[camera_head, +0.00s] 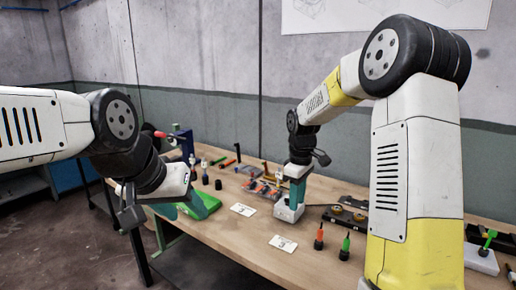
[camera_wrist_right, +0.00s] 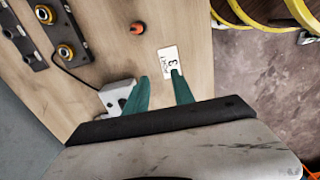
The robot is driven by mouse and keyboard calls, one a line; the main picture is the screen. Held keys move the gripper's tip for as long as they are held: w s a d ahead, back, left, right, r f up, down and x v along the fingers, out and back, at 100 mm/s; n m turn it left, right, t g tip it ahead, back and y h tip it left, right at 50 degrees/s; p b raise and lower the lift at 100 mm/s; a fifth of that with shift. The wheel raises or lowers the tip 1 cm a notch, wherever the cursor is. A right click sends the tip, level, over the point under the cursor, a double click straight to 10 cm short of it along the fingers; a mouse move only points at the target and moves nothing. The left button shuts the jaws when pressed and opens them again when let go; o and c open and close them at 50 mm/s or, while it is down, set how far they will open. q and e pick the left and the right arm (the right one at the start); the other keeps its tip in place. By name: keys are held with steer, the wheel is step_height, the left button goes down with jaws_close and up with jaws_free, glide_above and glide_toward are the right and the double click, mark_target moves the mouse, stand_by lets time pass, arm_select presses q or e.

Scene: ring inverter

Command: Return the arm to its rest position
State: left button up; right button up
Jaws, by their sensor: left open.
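My left arm comes in from the left in the head view. Its gripper (camera_head: 181,209) is open, with teal fingers at the left edge of the table, by a bright green object (camera_head: 206,204). My right arm bends down from the right. Its gripper (camera_head: 297,192) hangs over the middle of the table beside a small white box (camera_head: 288,212). In the right wrist view the teal fingers (camera_wrist_right: 161,92) stand apart with nothing held between them. The white box (camera_wrist_right: 116,96) shows there beside the left finger, which partly hides it.
On the wooden table (camera_head: 245,222) are numbered cards (camera_head: 283,243), an orange-topped tool (camera_head: 319,237), a green-topped tool (camera_head: 345,247) and a black plate with yellow rings (camera_head: 345,217). Several small tools and a parts tray (camera_head: 262,188) lie behind. A grey wall (camera_head: 225,60) closes the back.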

steer(key=s+d+r+m+t+y, duration=0.1)
steer(key=s+r+m+t, duration=0.2)
steer(key=s, duration=0.9)
steer(key=s+d+r+m+t+y, duration=0.1)
steer(key=s+r+m+t, duration=0.2)
steer(key=s+r+m, duration=0.4)
steer(key=s+r, duration=0.3)
steer(key=s, duration=0.2)
steer(key=shift+s, duration=0.2)
steer(key=shift+d, duration=0.1)
